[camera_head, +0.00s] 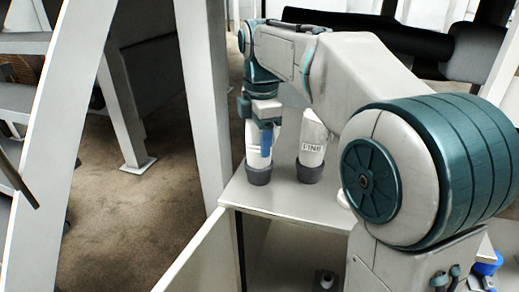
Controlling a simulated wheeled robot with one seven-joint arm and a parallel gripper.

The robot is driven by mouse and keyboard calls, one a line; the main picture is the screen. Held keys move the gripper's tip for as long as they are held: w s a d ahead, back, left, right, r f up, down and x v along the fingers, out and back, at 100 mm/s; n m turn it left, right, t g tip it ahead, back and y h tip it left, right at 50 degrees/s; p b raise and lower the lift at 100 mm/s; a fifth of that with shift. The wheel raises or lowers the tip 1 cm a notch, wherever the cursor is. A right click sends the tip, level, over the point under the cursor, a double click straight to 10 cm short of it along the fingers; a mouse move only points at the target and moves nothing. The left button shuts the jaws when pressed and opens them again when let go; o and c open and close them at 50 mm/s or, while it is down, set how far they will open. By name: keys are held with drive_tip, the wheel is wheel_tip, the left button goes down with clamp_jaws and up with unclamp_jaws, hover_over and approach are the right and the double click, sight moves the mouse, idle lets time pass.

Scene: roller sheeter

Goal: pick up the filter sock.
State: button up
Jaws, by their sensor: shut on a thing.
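My gripper (261,143) points down at the far end of my arm, with a blue finger part facing the camera. It is shut on a white, upright thing with a grey bottom, which I take to be the filter sock (258,174). Its upper part is partly hidden by the gripper. Its grey bottom is at the left edge of the white surface (240,196); I cannot tell whether it touches or hovers just above it.
A similar white container (312,150) with dark lettering and a grey bottom stands close to the right. A white frame leg (130,130) and upright post (205,90) are at the left. Small items lie in the open space below the surface. My arm hides much of the right.

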drive_tip(key=shift+r, duration=0.1)
wheel_tip(320, 180, up, 10)
drive_tip(key=shift+f+p, duration=0.1)
drive_tip(key=shift+p, duration=0.6)
